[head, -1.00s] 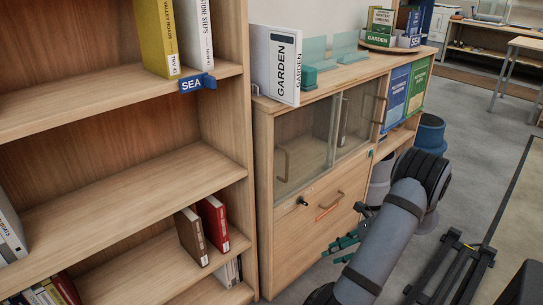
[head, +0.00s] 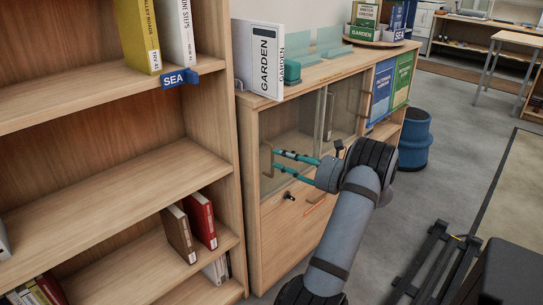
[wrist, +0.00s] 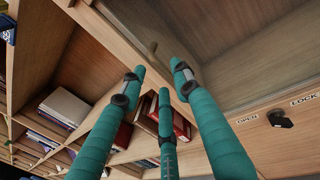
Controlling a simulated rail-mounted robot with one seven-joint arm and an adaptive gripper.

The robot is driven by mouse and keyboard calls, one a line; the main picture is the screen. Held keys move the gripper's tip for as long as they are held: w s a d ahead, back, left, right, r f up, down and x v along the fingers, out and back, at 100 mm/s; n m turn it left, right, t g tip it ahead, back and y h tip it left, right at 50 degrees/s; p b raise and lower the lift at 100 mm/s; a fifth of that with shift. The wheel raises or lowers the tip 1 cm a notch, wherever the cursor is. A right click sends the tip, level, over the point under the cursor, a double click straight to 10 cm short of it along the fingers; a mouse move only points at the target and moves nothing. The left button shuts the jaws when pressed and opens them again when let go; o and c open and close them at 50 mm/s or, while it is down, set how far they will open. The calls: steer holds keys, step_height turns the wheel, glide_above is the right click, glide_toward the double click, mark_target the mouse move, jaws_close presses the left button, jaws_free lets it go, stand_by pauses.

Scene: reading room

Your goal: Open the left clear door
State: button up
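The left clear door (head: 290,140) is a glass panel in a wooden frame on the low cabinet and looks shut. Its wooden bar handle (head: 267,160) is on the left side. My gripper (head: 279,160) has its teal fingers spread, pointing left at the handle, with the tips very close to it.
Below the doors are a keyed lock (wrist: 280,118) marked OPEN and LOCK and a drawer front (head: 290,235). An open bookcase (head: 215,120) stands close on the left. A GARDEN binder (head: 258,60) stands on the cabinet top.

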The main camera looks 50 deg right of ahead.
mark_target(273, 155)
steer(key=shift+w+a, duration=0.15)
steer(key=shift+w, duration=2.15)
steer(key=c, duration=0.8)
